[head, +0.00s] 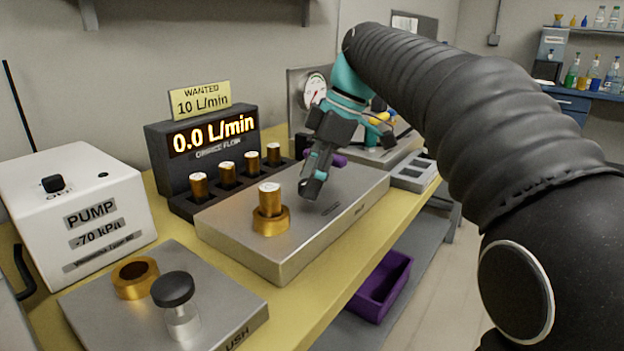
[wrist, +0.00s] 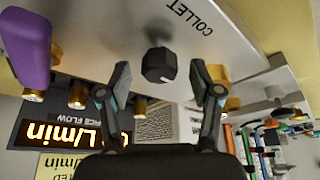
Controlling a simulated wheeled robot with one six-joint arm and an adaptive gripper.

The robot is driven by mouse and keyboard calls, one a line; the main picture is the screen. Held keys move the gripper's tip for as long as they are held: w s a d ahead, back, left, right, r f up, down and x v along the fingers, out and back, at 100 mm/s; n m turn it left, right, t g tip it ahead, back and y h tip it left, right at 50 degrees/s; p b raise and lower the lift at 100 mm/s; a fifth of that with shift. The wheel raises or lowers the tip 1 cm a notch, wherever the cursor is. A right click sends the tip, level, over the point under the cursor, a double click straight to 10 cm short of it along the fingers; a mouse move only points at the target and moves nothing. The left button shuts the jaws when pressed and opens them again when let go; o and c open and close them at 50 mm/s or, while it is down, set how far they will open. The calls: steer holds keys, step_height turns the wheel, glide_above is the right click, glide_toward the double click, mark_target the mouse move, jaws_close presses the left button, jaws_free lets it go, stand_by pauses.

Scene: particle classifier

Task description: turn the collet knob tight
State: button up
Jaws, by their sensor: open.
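The collet knob (wrist: 158,64) is black and faceted, with a short white mark. It stands on the metal block (wrist: 110,25), near the printed word COLLET. In the wrist view it shows between and just beyond the two fingertips of my gripper (wrist: 160,90). The fingers are spread, with nothing between them. I cannot tell how far the tips are from the knob. In the head view my gripper (head: 312,186) points down over the metal block (head: 240,243), and I cannot make out the knob there.
A brass cylinder stands in a brass collar (head: 270,222) on the block. Behind are a rack with several brass cylinders and a flow display (head: 210,135) reading 0.0 L/min. A purple object (head: 335,159) is just behind my gripper. A white pump box (head: 75,205) stands at left.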

steer(key=c, duration=1.1)
steer(key=shift+c, duration=0.2)
